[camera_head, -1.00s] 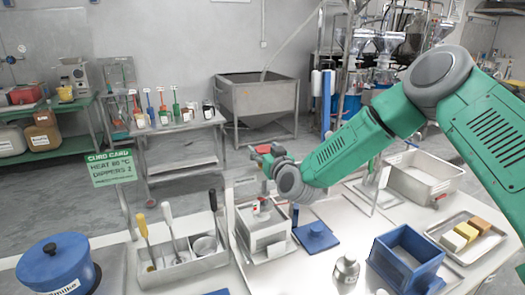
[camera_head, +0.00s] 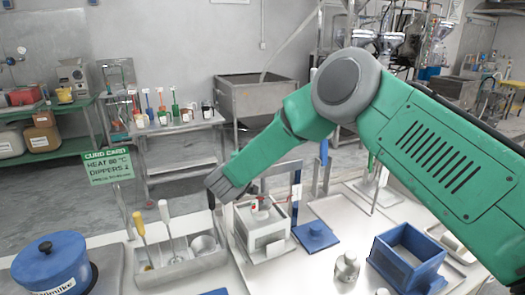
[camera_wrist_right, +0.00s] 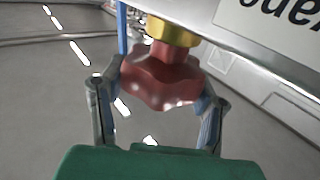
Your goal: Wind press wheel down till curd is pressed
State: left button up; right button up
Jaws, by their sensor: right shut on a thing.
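The press wheel (camera_wrist_right: 155,85) is a red, lobed knob below a yellow collar (camera_wrist_right: 172,36) in the right wrist view. My right gripper (camera_wrist_right: 160,82) has one finger on each side of the wheel and is shut on it. In the head view my green right arm covers the wheel and the fingers. Any curd inside cannot be made out. My left gripper is not in view.
A tool tray (camera_head: 180,262) with handled tools stands left of the press, and a blue pot (camera_head: 52,265) farther left. A blue plate (camera_head: 315,236), a metal weight (camera_head: 346,268) and an open blue box (camera_head: 405,262) stand to the right.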

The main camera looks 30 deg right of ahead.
jog(key=shift+a+f+m+g+h, duration=0.1)
jog(key=shift+f+m+g+h, duration=0.3)
jog(key=shift+g, duration=0.5)
jog(key=shift+r, duration=0.1)
jog(key=o, duration=1.1)
jog(key=shift+o, duration=0.3)
jog(key=shift+w+r, duration=0.1)
jog(key=shift+a, duration=0.1)
jog(key=v, duration=1.2)
jog(key=shift+f, duration=0.3)
